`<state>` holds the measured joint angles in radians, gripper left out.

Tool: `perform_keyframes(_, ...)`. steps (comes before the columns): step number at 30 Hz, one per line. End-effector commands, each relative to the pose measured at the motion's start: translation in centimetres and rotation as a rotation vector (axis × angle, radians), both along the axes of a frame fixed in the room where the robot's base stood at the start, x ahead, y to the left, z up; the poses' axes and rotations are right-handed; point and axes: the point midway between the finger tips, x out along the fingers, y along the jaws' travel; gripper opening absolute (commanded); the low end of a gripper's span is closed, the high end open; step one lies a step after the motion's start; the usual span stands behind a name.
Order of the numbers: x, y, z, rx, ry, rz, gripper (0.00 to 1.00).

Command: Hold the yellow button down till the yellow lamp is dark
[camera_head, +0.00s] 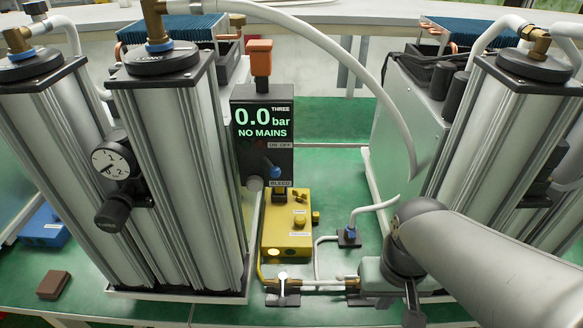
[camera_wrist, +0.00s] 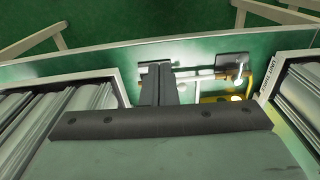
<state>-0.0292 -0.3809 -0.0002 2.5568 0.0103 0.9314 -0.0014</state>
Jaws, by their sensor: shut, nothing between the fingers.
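The yellow box (camera_head: 287,236) stands below the display unit in the head view.
The display unit (camera_head: 263,135) reads 0.0 bar, NO MAINS. Metal columns stand on the left (camera_head: 170,170) and right (camera_head: 515,130). Pipes and a white-handled valve (camera_head: 283,284) lie in front of the box. A white hose (camera_head: 372,208) runs between box and arm.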

Motion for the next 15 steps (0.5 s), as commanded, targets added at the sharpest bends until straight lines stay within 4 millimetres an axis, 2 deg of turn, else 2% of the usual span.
perform_keyframes(5, 0.2, 0.0, 0.2, -0.004, 0.001, 0.016, 0.0)
perform_keyframes(8, 1.6, 0.1, 1.0, -0.029, 0.004, 0.131, 0.0)
perform_keyframes(11, 4.8, 0.7, 2.6, -0.076, 0.016, 0.403, 0.0)
perform_keyframes(14, 9.6, 2.0, 4.0, -0.127, 0.04, 0.816, 0.0)
perform_keyframes(15, 11.8, 2.8, 4.5, -0.143, 0.05, 1.005, 0.0)
